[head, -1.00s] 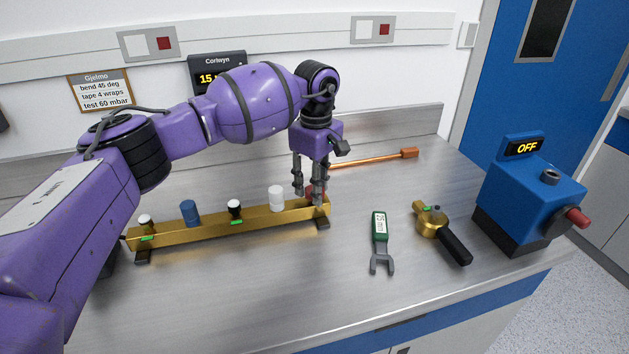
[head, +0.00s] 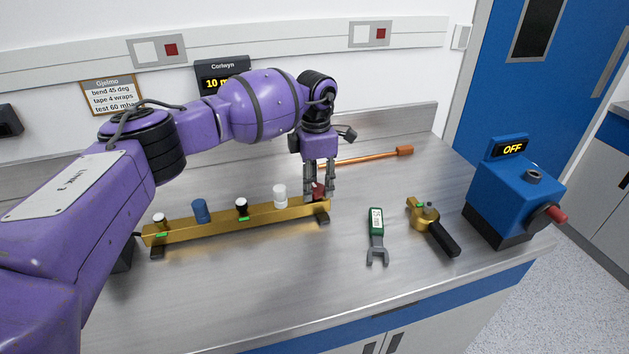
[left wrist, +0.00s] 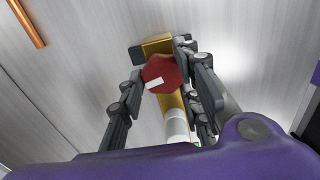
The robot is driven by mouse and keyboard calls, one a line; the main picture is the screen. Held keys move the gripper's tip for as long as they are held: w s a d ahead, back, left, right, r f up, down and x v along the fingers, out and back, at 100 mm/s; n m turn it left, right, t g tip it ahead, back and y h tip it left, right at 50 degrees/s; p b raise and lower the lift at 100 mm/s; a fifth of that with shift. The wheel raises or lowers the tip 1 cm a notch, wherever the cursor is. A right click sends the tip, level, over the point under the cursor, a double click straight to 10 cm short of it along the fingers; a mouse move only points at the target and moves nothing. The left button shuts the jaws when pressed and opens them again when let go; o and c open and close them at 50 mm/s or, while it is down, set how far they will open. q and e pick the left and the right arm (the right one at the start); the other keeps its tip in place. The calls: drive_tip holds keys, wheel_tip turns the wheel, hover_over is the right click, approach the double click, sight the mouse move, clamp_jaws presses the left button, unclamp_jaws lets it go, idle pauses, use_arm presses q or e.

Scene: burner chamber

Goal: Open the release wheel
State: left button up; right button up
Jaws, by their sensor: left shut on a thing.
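The release wheel (left wrist: 163,73) is a red, many-sided knob with a white mark, at the right end of the brass manifold bar (head: 228,223). In the head view the red wheel (head: 318,190) is partly hidden by my fingers. My left gripper (head: 319,192) points down over it, shut on it, with one finger on each side; the fingers also show in the left wrist view (left wrist: 165,85). Along the bar stand a white cylinder (head: 280,196), a black-and-white knob (head: 241,207), a blue cylinder (head: 200,211) and another white-topped knob (head: 160,220). My right gripper is not in view.
A green-handled wrench (head: 376,233) and a brass torch-like tool with a black handle (head: 433,228) lie to the right. A blue box (head: 514,200) reads OFF. A copper rod (head: 367,158) lies behind. The front of the bench is clear.

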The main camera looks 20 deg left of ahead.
use_arm(q)
drive_tip(key=n, duration=0.1)
drive_tip(key=r+n+p, duration=0.1)
drive_tip(key=shift+w+a+n, duration=0.1)
drive_tip(key=shift+w+n, duration=0.1)
drive_tip(key=shift+n, duration=0.2)
drive_tip(key=shift+n+p, duration=0.35)
drive_tip(key=shift+n, duration=0.55)
drive_tip(key=n+p, duration=0.1)
drive_tip(key=n, duration=0.1)
drive_tip(key=shift+a+n, duration=0.1)
drive_tip(key=shift+n, duration=0.3)
drive_tip(key=n, duration=0.2)
drive_tip(key=shift+s+n+p, duration=0.1)
drive_tip(key=shift+n+p, duration=0.2)
drive_tip(key=shift+p, duration=0.05)
drive_tip(key=n, duration=0.2)
drive_tip(key=shift+s+a+f+n+p, duration=0.1)
drive_tip(key=shift+n+p, duration=0.2)
drive_tip(key=shift+p, duration=0.05)
drive_tip(key=shift+f+n, duration=0.1)
drive_tip(key=shift+n, duration=0.3)
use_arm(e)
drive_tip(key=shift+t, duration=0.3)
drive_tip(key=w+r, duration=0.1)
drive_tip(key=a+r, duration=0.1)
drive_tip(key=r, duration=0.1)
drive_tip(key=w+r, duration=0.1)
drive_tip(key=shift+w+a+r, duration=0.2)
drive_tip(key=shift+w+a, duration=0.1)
